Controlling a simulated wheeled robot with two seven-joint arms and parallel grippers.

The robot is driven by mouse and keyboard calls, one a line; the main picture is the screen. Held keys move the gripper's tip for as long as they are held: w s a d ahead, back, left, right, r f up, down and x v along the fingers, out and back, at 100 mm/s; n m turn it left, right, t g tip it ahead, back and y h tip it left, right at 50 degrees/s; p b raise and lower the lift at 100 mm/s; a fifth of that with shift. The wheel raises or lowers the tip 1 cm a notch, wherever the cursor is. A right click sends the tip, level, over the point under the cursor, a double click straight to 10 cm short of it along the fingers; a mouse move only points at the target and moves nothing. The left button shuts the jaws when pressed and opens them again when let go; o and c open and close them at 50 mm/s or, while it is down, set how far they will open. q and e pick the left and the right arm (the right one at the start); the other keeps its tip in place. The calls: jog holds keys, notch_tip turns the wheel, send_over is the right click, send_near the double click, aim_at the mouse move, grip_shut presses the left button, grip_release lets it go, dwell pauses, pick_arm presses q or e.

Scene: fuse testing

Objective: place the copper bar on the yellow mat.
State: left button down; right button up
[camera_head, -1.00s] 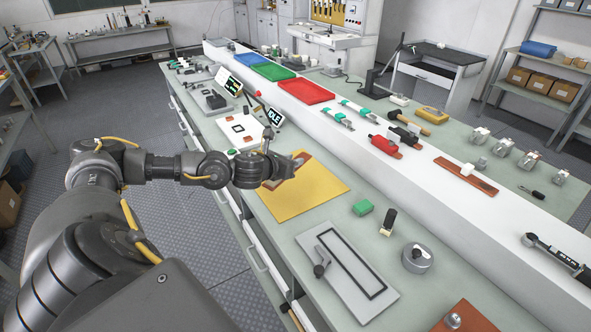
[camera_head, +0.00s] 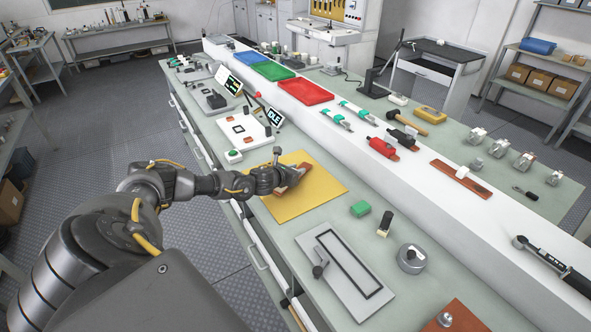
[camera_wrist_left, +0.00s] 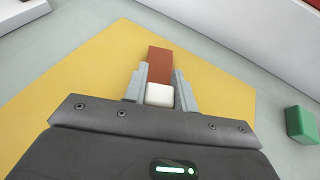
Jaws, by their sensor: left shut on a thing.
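The yellow mat (camera_head: 293,204) lies flat on the green-grey bench, and it fills much of the left wrist view (camera_wrist_left: 90,85). My left gripper (camera_head: 291,179) is over the mat's far part. Its two grey fingers (camera_wrist_left: 159,88) are shut on the copper bar (camera_wrist_left: 160,63), a reddish-brown bar with a white block at its near end. The bar's far end sticks out past the fingertips, above the mat. Whether its underside touches the mat I cannot tell. In the head view the gripper hides part of the bar. My right gripper is not in view.
A green block (camera_head: 361,208) stands right of the mat. A grey plate with a dark frame (camera_head: 345,270) lies nearer. A white fixture (camera_head: 245,131) stands beyond the mat. The raised white shelf (camera_head: 420,190) runs along the mat's right side.

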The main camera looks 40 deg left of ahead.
pick_arm(q)
jog(key=shift+w+a+f, duration=0.1)
jog(key=shift+f, duration=0.1)
jog(key=shift+f, duration=0.1)
jog(key=c, duration=1.1)
grip_release()
jog(key=shift+f, duration=0.1)
